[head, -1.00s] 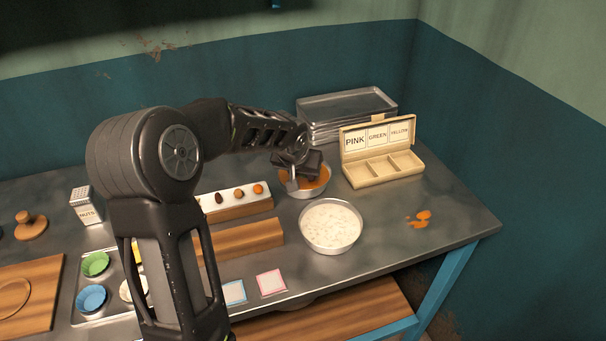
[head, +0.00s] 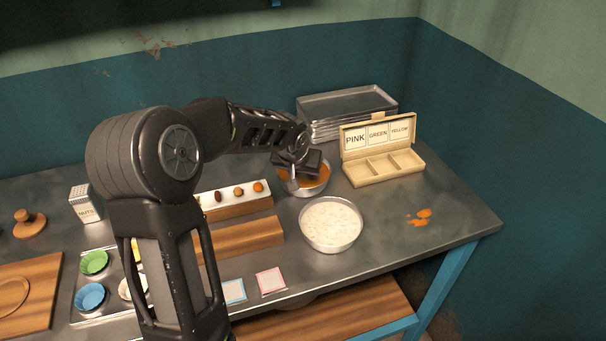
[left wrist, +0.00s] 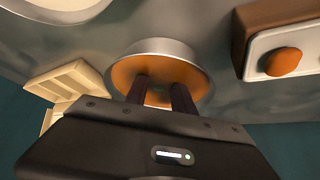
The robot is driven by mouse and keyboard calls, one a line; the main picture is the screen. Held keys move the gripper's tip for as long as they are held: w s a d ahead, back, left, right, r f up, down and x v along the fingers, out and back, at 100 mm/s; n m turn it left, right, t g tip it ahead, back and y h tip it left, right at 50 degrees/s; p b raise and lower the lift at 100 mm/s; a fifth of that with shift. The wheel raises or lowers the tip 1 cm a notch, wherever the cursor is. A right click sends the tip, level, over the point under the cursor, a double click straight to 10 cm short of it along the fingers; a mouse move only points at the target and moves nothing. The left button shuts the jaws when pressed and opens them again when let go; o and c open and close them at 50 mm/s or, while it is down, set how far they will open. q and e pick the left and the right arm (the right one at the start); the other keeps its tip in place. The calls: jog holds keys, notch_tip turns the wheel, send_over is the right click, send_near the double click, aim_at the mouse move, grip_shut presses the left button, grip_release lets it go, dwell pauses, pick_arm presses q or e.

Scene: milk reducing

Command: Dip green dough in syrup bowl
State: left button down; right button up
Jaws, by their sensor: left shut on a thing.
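The syrup bowl (head: 314,188) is a metal bowl with orange-brown syrup, standing at the back middle of the table. It also shows in the left wrist view (left wrist: 180,47), with syrup around my fingers. My left gripper (head: 291,184) reaches over the bowl from the left, its fingers pointing down into it. In the left wrist view the two dark fingers (left wrist: 163,92) are close together over the syrup. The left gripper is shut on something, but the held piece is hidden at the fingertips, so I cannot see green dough. My right gripper is not in view.
A bowl of white milky mixture (head: 331,224) stands in front of the syrup bowl. A box with PINK, GREEN and YELLOW labels (head: 382,167) is to the right. Stacked trays (head: 347,103) stand behind. A white strip with dough balls (head: 236,192) lies left. Orange spills (head: 418,221) mark the right.

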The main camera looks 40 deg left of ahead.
pick_arm(q)
jog(key=shift+f+b, duration=0.15)
jog(key=shift+b, duration=0.35)
dwell(1.2)
dwell(1.4)
jog(key=shift+r+p, duration=2.3)
jog(key=shift+r, duration=1.5)
jog(key=shift+r+p, duration=1.15)
jog(key=shift+r, duration=0.85)
